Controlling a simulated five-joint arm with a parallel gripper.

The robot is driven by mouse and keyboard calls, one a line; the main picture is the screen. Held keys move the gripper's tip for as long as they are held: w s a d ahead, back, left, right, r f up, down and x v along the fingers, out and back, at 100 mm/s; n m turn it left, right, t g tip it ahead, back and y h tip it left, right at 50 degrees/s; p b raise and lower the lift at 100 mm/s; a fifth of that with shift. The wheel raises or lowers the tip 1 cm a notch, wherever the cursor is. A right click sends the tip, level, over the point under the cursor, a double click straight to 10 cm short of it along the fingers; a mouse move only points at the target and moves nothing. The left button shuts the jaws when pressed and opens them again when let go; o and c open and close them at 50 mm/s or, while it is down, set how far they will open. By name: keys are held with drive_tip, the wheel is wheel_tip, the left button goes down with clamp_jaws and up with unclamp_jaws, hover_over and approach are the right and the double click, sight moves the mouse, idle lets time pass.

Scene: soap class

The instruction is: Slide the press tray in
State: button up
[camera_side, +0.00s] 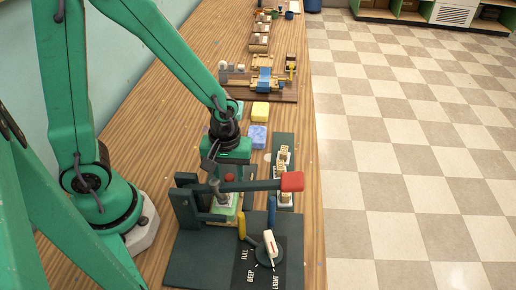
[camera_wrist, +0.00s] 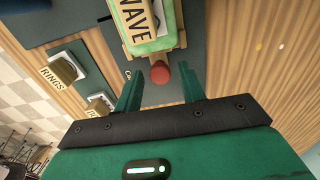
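The press (camera_side: 190,205) stands on a dark base plate in the side view, with a red-ended lever (camera_side: 291,181) across it. The press tray (camera_wrist: 181,22) shows at the top of the wrist view, partly cut off. It carries a green soap (camera_wrist: 152,45) with a tan stamp labelled WAVE (camera_wrist: 133,18) over it. A red knob (camera_wrist: 160,73) is at the tray's near end; it also shows in the side view (camera_side: 229,177). My gripper (camera_wrist: 160,80) is open, with its fingertips on either side of the knob and visible gaps. How far the tray is in is hard to tell.
A dial (camera_side: 268,250) marked FULL, DEEP and LIGHT is on the front of the base plate. A rack (camera_side: 284,145) with stamps stands to the right. A blue soap (camera_side: 258,136) and a yellow soap (camera_side: 260,111) lie behind. More items stand farther back.

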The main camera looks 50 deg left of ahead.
clamp_jaws()
drive_tip(key=shift+s, duration=0.1)
drive_tip(key=shift+s+d, duration=1.4)
drive_tip(key=shift+d, duration=0.1)
drive_tip(key=shift+o, duration=1.2)
unclamp_jaws()
drive_tip(key=shift+r, duration=0.1)
drive_tip(key=shift+r, duration=3.8)
